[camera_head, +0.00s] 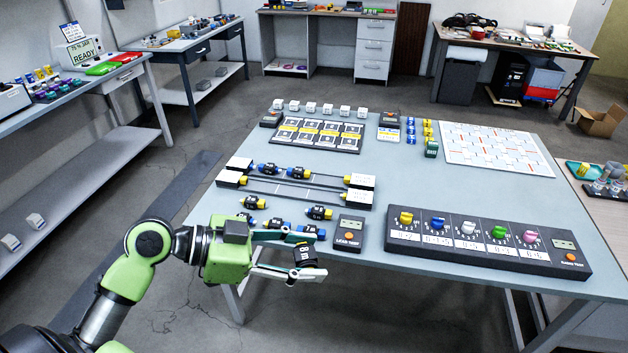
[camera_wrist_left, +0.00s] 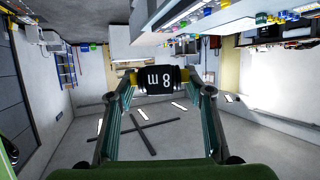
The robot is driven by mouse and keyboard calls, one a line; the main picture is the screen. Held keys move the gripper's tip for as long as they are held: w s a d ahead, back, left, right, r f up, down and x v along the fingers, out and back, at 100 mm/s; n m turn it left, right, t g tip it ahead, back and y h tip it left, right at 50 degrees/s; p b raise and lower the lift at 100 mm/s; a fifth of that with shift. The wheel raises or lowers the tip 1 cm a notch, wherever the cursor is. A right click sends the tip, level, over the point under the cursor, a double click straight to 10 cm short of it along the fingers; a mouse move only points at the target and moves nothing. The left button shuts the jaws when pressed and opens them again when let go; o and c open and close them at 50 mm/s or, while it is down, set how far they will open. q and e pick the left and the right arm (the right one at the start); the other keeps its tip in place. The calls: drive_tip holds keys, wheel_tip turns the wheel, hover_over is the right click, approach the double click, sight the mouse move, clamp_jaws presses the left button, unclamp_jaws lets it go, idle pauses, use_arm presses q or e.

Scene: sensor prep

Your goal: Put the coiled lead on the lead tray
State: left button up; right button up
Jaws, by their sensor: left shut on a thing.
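My left gripper (camera_head: 311,256) is shut on a coiled lead (camera_head: 305,257), a small black roll marked "8 m". It holds the lead at the table's front left edge. In the left wrist view the lead (camera_wrist_left: 160,79) sits between the two fingertips, its marking upside down, with yellow at its side. Two long narrow dark trays (camera_head: 325,185) with white label blocks at their right ends lie on the table beyond the gripper. Similar black leads (camera_head: 268,169) with blue or yellow ends lie along the farther one. I cannot tell which is the lead tray. My right gripper is out of view.
A long dark panel with coloured knobs (camera_head: 486,238) stands to the right. A card rack (camera_head: 318,134) and a white chart (camera_head: 494,148) lie farther back.

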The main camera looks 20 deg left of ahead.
use_arm(q)
drive_tip(key=w+a+f+n+t+y+p, duration=0.3)
drive_tip(key=w+a+f+n+y, duration=0.15)
drive_tip(key=w+a, duration=0.45)
drive_tip(key=w+a+f+n+t+y+p, duration=0.2)
drive_tip(key=w+a+f+n+y+p, duration=0.15)
drive_tip(key=w+a+n+y, duration=0.4)
drive_tip(key=w+a+f+n+y+p, duration=0.1)
drive_tip(key=w+a+f+y+p, duration=0.1)
drive_tip(key=w+f+p, duration=0.3)
drive_tip(key=shift+w+f, duration=0.25)
drive_tip(key=shift+f, duration=0.45)
